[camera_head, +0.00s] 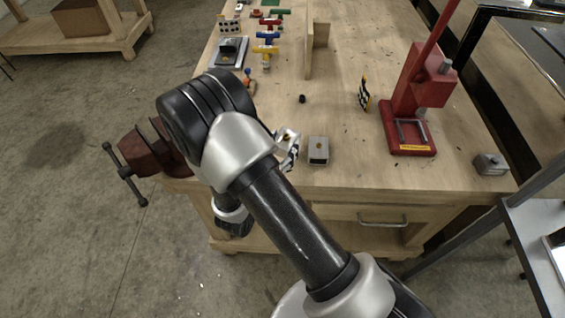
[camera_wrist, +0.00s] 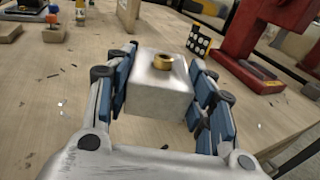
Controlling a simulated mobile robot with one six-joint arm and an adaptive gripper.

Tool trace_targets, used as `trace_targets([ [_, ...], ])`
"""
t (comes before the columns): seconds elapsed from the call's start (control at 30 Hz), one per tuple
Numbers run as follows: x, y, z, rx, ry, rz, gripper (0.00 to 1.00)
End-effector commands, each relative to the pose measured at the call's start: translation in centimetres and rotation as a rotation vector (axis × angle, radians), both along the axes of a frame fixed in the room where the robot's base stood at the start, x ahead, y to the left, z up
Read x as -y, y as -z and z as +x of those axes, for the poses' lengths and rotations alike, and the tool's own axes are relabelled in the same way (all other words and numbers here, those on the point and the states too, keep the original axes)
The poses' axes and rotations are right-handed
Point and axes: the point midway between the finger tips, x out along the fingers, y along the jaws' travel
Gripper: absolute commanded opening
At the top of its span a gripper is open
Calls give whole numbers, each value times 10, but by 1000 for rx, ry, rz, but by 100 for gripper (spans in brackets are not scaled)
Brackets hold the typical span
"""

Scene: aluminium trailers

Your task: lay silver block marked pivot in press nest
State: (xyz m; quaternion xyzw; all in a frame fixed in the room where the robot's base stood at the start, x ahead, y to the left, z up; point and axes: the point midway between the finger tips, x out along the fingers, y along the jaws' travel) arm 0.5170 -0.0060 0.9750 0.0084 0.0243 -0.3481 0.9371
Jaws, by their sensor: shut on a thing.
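A silver block (camera_wrist: 155,92) with a brass ring in its top sits between the blue finger pads of my gripper (camera_wrist: 163,75) in the wrist view. My gripper is shut on it; no "pivot" marking can be read.
A red vice (camera_head: 140,152) is at left.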

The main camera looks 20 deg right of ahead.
Motion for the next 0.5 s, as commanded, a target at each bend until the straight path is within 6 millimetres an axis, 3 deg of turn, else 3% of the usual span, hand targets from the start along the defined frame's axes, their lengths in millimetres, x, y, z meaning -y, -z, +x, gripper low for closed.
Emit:
trace_targets([
  [0.1, 0, 15, 0, 3, 0, -1, 16],
  [0.27, 0, 23, 0, 4, 0, 0, 16],
  [0.5, 0, 59, 0, 2, 0, -1, 16],
])
